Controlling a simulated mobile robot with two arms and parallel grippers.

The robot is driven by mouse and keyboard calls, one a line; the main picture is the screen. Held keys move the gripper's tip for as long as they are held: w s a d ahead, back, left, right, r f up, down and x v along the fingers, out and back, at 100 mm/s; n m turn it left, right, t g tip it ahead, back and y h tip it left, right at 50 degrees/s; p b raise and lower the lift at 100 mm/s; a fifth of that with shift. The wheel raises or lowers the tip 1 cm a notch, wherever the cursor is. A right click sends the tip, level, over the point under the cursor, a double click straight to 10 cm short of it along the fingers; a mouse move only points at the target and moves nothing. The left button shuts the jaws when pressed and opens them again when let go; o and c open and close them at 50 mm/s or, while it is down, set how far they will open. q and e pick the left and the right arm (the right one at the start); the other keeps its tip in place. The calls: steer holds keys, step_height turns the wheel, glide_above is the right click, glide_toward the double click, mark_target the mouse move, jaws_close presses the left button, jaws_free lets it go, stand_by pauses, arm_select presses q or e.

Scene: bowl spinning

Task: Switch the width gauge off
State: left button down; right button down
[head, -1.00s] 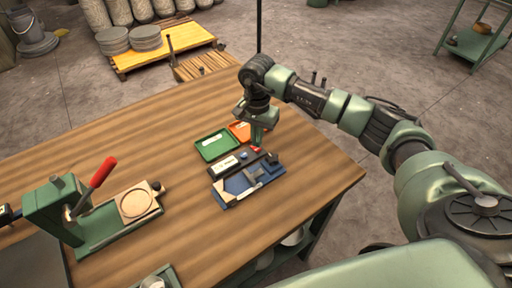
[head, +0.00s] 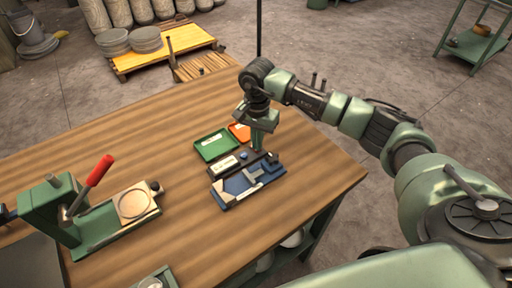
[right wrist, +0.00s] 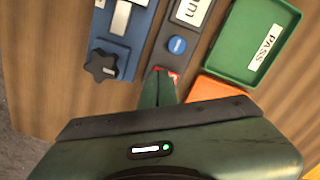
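The width gauge is a blue fixture (head: 232,188) with grey jaws and a dark control strip behind it, on the wooden table. In the right wrist view the strip (right wrist: 174,48) carries a white display reading "mm", a round blue button (right wrist: 177,45) and a red button (right wrist: 174,73). A dark star knob (right wrist: 101,66) sits on the blue fixture (right wrist: 126,38). My right gripper (head: 257,147) points down at the strip's right end. Its fingers look shut and empty, with the tip (right wrist: 160,72) at the red button and partly covering it. Contact is unclear.
A green tray (head: 216,145) labelled PASS and an orange tray (head: 240,131) lie behind the gauge, close to my right gripper. A green press (head: 62,212) with a red-handled lever stands at left. Bare tabletop lies between press and gauge.

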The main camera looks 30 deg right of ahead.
steer(key=shift+f, duration=0.3)
steer(key=shift+s+r, duration=0.1)
steer(key=shift+r, duration=0.05)
steer(key=shift+r+p, duration=0.35)
steer(key=shift+r, duration=0.45)
steer(key=shift+r+p, duration=1.1)
steer(key=shift+r, duration=1.5)
